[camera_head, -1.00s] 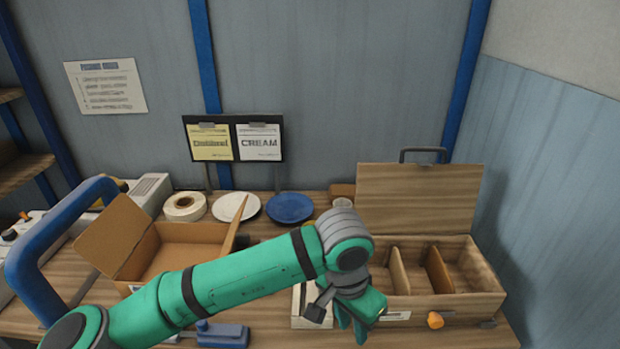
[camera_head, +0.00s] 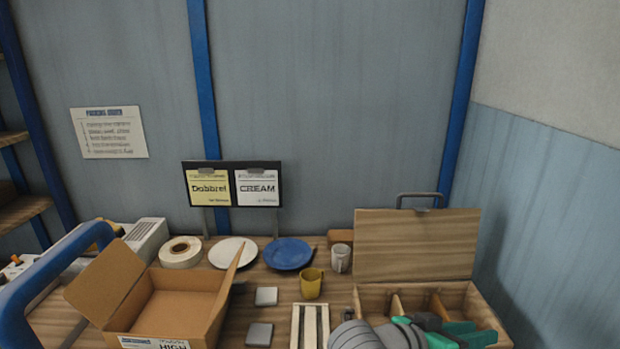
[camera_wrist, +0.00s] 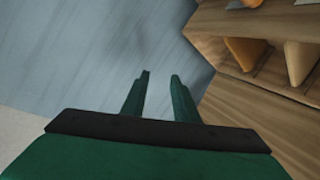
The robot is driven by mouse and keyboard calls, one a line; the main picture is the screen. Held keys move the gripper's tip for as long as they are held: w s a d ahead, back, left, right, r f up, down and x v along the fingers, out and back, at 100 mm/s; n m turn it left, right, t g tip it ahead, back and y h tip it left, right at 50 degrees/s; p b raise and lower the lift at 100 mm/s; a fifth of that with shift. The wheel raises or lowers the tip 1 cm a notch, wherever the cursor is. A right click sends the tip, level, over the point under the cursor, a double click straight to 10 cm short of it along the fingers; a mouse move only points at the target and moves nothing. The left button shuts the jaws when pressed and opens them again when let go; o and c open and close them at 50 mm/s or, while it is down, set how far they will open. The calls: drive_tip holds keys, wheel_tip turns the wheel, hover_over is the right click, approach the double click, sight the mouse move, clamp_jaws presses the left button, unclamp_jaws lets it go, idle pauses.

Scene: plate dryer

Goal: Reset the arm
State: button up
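My gripper (camera_wrist: 160,77) shows in the wrist view as two dark green fingers, apart, with nothing between them. Beyond the fingertips is the blue-grey wall panel. The compartmented wooden box (camera_wrist: 240,95) lies to their right in that view. In the head view my green and grey wrist is at the bottom right edge, in front of the wooden box (camera_head: 375,298) with its raised lid (camera_head: 415,245).
An open cardboard box (camera_head: 165,310) stands left on the bench. Behind it are a tape roll (camera_head: 181,243), a white plate (camera_head: 228,248) and a blue plate (camera_head: 287,254).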

drive_tip(key=w+a+f+n+t+y, duration=0.25)
drive_tip(key=a+f+n+t, duration=0.25)
drive_tip(key=a+n+t, duration=0.5)
drive_tip(key=s+a+f+n+t+y, duration=0.2)
drive_tip(key=s+a+f+n+y, duration=0.15)
drive_tip(key=f, duration=0.35)
drive_tip(key=s+a+f+n+t+y, duration=0.1)
drive_tip(key=s+a+f+n+y, duration=0.1)
drive_tip(key=s+a+f+y, duration=0.3)
drive_tip(key=s+a+f+m+y, duration=0.1)
drive_tip(key=s+a+f+m, duration=0.1)
drive_tip(key=s, duration=0.6)
drive_tip(key=s+a+f+m+g+y, duration=0.1)
drive_tip(key=s+a+f, duration=0.3)
drive_tip(key=s, duration=0.4)
drive_tip(key=s+a+f+m+g, duration=0.1)
drive_tip(key=s+a+f+m, duration=0.2)
drive_tip(key=s+a, duration=0.2)
drive_tip(key=s, duration=0.3)
drive_tip(key=shift+a+f+m+y, duration=0.15)
drive_tip(key=shift+f+m+y, duration=0.05)
drive_tip(key=shift+m+y, duration=0.2)
drive_tip(key=shift+a, duration=0.1)
